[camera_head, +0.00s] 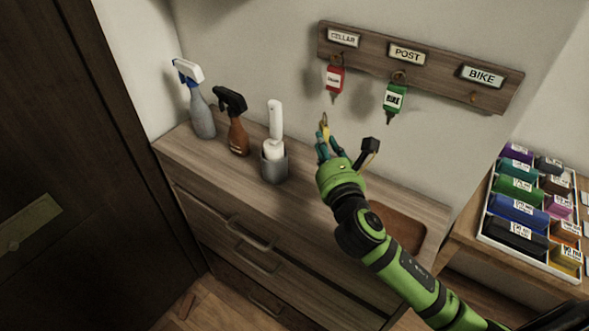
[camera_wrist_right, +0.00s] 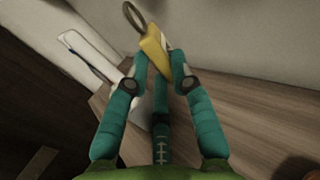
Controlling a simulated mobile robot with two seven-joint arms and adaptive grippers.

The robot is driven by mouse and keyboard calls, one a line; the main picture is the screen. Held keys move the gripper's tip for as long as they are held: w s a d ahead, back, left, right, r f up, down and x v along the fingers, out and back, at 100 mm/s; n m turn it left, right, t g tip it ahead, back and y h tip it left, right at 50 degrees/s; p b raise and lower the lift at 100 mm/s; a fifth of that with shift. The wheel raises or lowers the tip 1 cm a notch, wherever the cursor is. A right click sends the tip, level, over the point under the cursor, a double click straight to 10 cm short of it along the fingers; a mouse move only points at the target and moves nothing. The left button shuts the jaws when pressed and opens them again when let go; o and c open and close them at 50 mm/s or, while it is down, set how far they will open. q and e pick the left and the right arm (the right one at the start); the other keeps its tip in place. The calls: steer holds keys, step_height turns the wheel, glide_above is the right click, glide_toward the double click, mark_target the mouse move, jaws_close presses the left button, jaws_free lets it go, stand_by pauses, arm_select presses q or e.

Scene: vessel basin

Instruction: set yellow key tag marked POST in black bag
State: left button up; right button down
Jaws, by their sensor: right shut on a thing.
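My right gripper (camera_head: 324,137) is shut on the yellow key tag (camera_head: 324,122) and holds it up in front of the wall, above the dresser top. In the right wrist view the yellow tag (camera_wrist_right: 154,50) sits between the fingertips (camera_wrist_right: 161,62), with its metal ring (camera_wrist_right: 134,17) sticking up beyond them. Its lettering cannot be read. I see no black bag in these views. My left gripper is not in view.
A key rack (camera_head: 420,66) holds a red tag (camera_head: 334,79) under CELLAR and a green tag (camera_head: 394,99) under POST; the BIKE hook is empty. Spray bottles (camera_head: 201,112) (camera_head: 236,135) and a brush holder (camera_head: 275,165) stand on the dresser (camera_head: 215,165). A white tray (camera_head: 527,262) holds coloured items.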

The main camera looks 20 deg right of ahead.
steer(key=shift+w+a+f+b, duration=0.2)
steer(key=shift+w+a+f, duration=0.2)
steer(key=shift+a+f, duration=0.75)
steer(key=shift+w+a+f+b, duration=0.15)
steer(key=shift+w+a+f, duration=0.3)
steer(key=shift+a+f, duration=0.65)
steer(key=shift+w+a+f+b, duration=0.2)
steer(key=shift+w+a+f, duration=0.35)
steer(key=shift+f, duration=1.05)
steer(key=shift+s+a, duration=0.15)
steer(key=shift+s, duration=0.05)
steer(key=shift+f, duration=0.15)
steer(key=c, duration=1.3)
jaws_free()
steer(key=shift+c, duration=0.2)
